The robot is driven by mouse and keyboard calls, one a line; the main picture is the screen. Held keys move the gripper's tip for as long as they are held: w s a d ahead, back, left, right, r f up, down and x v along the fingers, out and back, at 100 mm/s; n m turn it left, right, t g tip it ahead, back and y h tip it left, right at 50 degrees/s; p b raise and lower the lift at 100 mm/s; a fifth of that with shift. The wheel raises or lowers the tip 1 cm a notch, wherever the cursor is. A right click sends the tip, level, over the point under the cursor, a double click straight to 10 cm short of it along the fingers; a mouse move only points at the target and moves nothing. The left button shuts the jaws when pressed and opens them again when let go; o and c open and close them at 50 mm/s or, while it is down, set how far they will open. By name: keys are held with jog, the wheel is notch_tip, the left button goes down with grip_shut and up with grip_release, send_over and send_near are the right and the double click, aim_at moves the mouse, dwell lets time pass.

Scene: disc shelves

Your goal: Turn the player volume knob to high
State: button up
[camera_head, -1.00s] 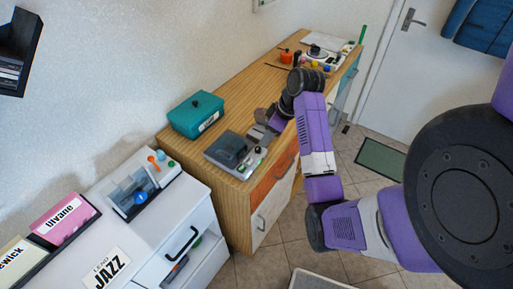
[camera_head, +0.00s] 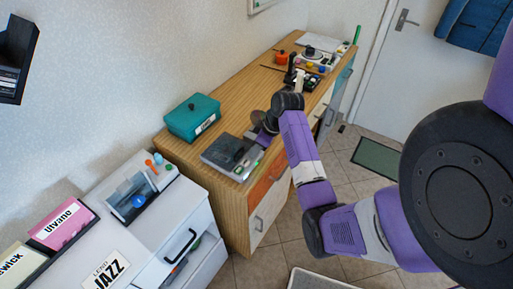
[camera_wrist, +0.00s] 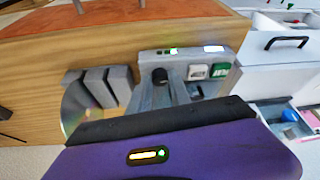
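The player (camera_head: 222,153) is a grey device with a dark lid near the front end of the wooden desk. In the wrist view its grey panel (camera_wrist: 150,58) carries a round black knob (camera_wrist: 160,77), small lit green marks and a white and a green button. I take the black knob for the volume knob; its setting is not readable. My gripper (camera_wrist: 161,90) is over the panel. Its two grey fingers appear apart, with the knob between their tips; contact is not clear. In the head view my gripper (camera_head: 262,138) is beside the player's right side, its fingers mostly hidden.
A teal box (camera_head: 192,118) stands behind the player. Several grey blocks (camera_wrist: 97,85) and a shiny disc edge (camera_wrist: 72,110) lie left of my gripper in the wrist view. A white cabinet (camera_head: 150,235) with disc cases stands at the front left. Other devices occupy the desk's far end.

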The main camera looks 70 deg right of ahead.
grip_shut()
jog(key=shift+m, duration=0.3)
